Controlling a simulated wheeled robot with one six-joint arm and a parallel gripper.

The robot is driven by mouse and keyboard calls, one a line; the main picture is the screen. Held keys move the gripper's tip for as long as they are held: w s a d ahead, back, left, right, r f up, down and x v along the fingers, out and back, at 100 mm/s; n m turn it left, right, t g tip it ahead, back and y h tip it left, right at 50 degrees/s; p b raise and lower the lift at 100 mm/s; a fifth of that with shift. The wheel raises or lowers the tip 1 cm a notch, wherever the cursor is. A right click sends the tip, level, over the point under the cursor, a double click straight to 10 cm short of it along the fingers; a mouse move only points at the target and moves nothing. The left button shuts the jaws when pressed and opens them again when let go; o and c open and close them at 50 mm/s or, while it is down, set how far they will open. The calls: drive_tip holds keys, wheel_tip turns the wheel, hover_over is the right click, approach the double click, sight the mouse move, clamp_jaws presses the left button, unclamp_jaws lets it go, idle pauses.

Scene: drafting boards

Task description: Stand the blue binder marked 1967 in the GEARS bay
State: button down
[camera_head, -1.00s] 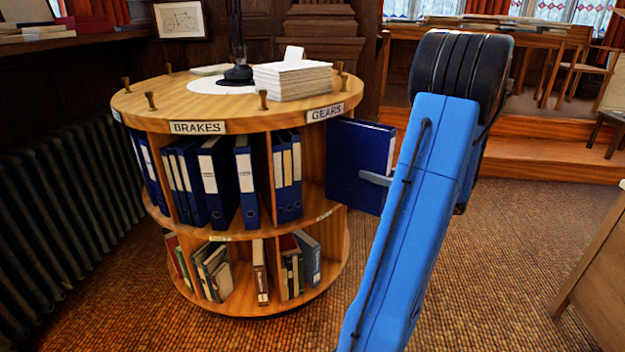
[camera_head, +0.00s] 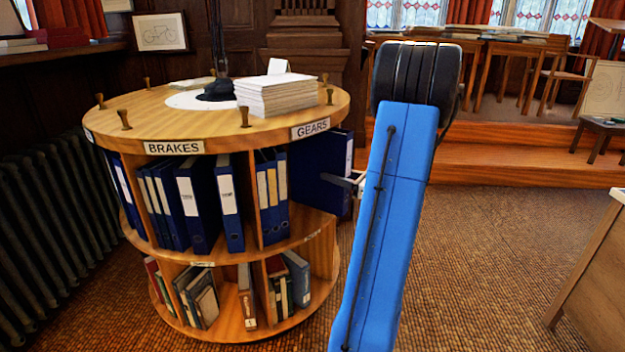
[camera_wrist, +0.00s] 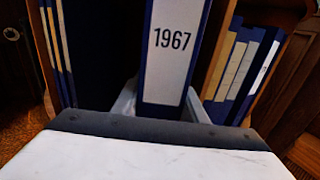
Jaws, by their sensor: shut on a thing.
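The blue binder marked 1967 (camera_wrist: 172,50) stands upright in the wrist view with its white spine label facing my gripper. My gripper (camera_wrist: 165,100) is shut on its spine, one finger on each side. In the head view the binder (camera_head: 318,172) is partly inside the bay under the GEARS label (camera_head: 310,129), its spine end sticking out toward my gripper (camera_head: 350,182). My blue arm covers part of the space to its right. Whether the binder's base touches the shelf cannot be told.
The round wooden bookcase (camera_head: 245,248) holds several blue binders (camera_head: 200,200) under the BRAKES label (camera_head: 174,147). Binders stand in the bay to the right in the wrist view (camera_wrist: 240,65). A paper stack (camera_head: 277,95) and pegs are on top.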

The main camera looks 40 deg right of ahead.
sight(313, 177)
drive_tip(key=x, duration=0.8)
drive_tip(key=shift+w+a, duration=0.1)
drive_tip(key=shift+w, duration=0.05)
drive_tip(key=shift+f, duration=1.85)
drive_tip(key=c, duration=1.1)
unclamp_jaws()
drive_tip(key=v, duration=1.2)
